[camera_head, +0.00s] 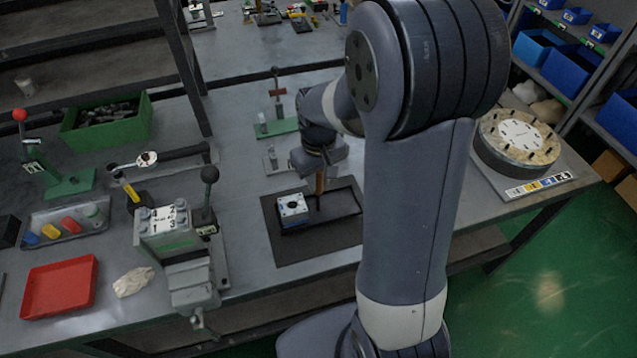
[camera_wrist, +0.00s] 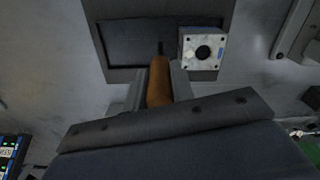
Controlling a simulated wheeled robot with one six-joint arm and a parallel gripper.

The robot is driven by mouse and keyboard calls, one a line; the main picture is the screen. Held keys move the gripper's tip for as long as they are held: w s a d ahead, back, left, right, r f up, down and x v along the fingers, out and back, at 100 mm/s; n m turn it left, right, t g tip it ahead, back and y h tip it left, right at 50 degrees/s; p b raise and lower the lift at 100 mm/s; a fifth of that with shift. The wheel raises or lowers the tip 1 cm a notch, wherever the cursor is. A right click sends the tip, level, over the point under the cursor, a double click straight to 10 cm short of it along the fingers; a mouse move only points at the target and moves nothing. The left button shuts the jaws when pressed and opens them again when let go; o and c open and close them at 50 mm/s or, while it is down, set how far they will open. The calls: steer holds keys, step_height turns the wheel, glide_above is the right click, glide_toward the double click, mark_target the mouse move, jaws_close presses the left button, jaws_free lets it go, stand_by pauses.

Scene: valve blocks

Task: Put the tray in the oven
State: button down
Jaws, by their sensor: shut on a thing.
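My gripper (camera_head: 319,170) is shut on a brown-handled tool (camera_wrist: 158,85), which hangs upright with its thin dark tip downward. The tool is above or at a black mat (camera_head: 290,250) on the bench; I cannot tell if the tip touches. A white-topped block (camera_head: 292,206) with a dark centre hole and corner holes sits on the mat, left of the tool. In the wrist view the block (camera_wrist: 203,50) is right of the tool tip. A red tray (camera_head: 60,287) lies at the front left. A grey tray (camera_head: 70,243) holds several coloured pieces. No oven is visible.
A vise (camera_head: 190,285) with a lever stands left of the mat. A green bin (camera_head: 107,124) and a red-knobbed lever press (camera_head: 50,170) are farther left. A round turntable (camera_head: 518,145) is at right. Shelf posts rise at back left.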

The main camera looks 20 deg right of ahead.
mark_target(318, 192)
steer(key=shift+f, duration=1.15)
steer(key=shift+f, duration=0.1)
steer(key=c, duration=1.2)
jaws_free()
